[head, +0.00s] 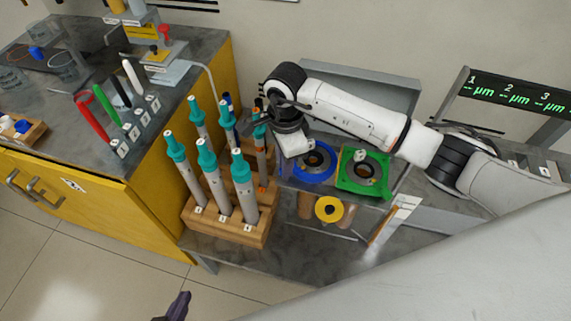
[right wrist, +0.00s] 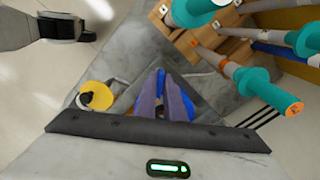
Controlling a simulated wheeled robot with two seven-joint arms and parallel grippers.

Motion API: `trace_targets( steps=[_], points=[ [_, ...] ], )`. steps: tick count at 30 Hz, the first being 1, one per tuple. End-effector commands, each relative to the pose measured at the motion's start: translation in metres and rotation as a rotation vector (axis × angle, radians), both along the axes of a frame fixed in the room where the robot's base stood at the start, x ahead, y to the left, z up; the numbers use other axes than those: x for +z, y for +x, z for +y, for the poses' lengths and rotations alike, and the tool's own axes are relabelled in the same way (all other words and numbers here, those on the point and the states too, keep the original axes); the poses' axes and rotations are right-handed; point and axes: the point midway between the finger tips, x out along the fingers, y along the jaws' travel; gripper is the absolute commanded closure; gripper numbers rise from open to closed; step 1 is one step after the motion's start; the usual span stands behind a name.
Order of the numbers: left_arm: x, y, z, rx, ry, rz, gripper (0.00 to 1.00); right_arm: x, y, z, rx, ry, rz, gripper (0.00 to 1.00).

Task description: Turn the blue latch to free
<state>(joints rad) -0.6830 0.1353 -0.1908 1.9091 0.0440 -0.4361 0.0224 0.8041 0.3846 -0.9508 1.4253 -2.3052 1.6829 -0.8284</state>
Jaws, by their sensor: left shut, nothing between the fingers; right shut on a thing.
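A blue ring-shaped piece (head: 312,164) with a dark centre, which I take as the blue latch, lies on the fixture left of a green square plate (head: 366,171). My right arm reaches over it from the right, and the fingertips are hidden in the head view. In the right wrist view my right gripper (right wrist: 165,75) has its purple fingers close together, with blue (right wrist: 190,82) showing beside and behind them. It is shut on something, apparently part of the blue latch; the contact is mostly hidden. My left gripper (head: 180,303) is shut and empty at the bottom edge, away from the fixture.
A wooden rack (head: 228,228) with several teal-capped rods stands just left of the fixture. A yellow ring (head: 328,208) sits at the fixture's front. A yellow cabinet (head: 150,215) with a grey top is at left. A digital display (head: 520,93) stands at right.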

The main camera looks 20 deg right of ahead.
Motion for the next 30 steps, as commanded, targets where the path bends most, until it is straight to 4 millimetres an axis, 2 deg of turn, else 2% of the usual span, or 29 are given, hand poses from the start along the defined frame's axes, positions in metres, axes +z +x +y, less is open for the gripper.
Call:
trace_targets(
  steps=[15,21,30],
  points=[
    [-0.013,-0.001,0.000,0.001,0.000,0.002,1.00,0.000,0.001,-0.001,-0.439,-0.001,-0.001,1.00],
    [-0.016,-0.002,0.000,0.000,0.000,0.004,1.00,0.000,0.000,0.000,-0.551,-0.002,-0.001,1.00],
    [-0.017,-0.002,0.000,0.000,0.000,0.004,1.00,0.001,0.001,0.000,-0.630,-0.001,-0.001,1.00]
  ],
)
